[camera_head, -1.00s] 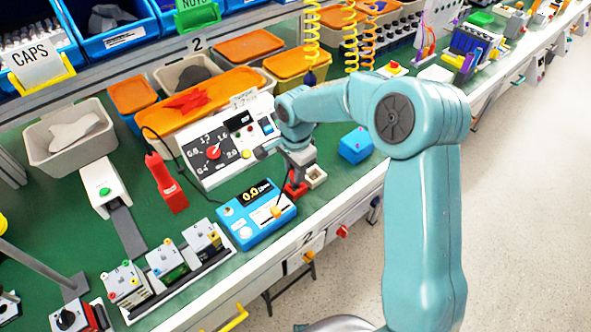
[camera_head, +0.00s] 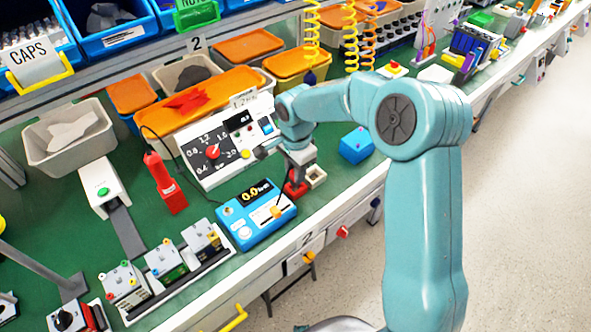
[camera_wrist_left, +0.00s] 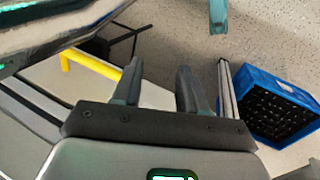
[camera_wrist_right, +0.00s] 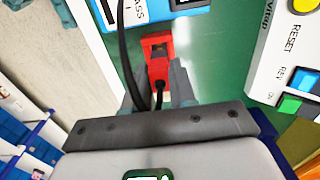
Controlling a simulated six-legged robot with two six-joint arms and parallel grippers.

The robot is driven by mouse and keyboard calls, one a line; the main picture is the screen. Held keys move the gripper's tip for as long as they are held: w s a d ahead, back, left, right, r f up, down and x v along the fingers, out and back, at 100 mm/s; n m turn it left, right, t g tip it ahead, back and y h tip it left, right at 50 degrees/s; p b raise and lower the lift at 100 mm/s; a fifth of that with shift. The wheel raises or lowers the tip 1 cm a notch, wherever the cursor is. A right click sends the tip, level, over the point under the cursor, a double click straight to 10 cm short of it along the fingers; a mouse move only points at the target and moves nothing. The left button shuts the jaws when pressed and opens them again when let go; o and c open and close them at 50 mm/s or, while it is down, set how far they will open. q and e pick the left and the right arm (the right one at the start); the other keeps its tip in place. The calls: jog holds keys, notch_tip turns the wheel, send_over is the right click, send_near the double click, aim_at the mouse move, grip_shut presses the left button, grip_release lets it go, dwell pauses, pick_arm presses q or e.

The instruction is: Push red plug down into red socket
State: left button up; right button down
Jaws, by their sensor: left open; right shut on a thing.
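In the head view, the red socket (camera_head: 294,189) shows below the gripper, and the plug is hidden. My left gripper (camera_wrist_left: 158,75) is open and empty above the floor.
A white control panel (camera_head: 215,150) is behind left. A blue block (camera_head: 356,146) lies to the right. A black cable (camera_wrist_right: 128,55) crosses near the right fingers.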

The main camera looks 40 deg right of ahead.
jog(key=shift+f, duration=0.25)
jog(key=shift+f+b, duration=0.3)
jog(key=shift+b, duration=0.2)
jog(key=shift+f+b, duration=1)
jog(key=shift+f, duration=0.15)
jog(key=c, duration=0.8)
grip_release()
jog(key=shift+c, duration=0.2)
jog(key=shift+r, duration=0.15)
notch_tip(320, 180, up, 16)
jog(key=p, duration=0.1)
jog(key=shift+s, duration=0.2)
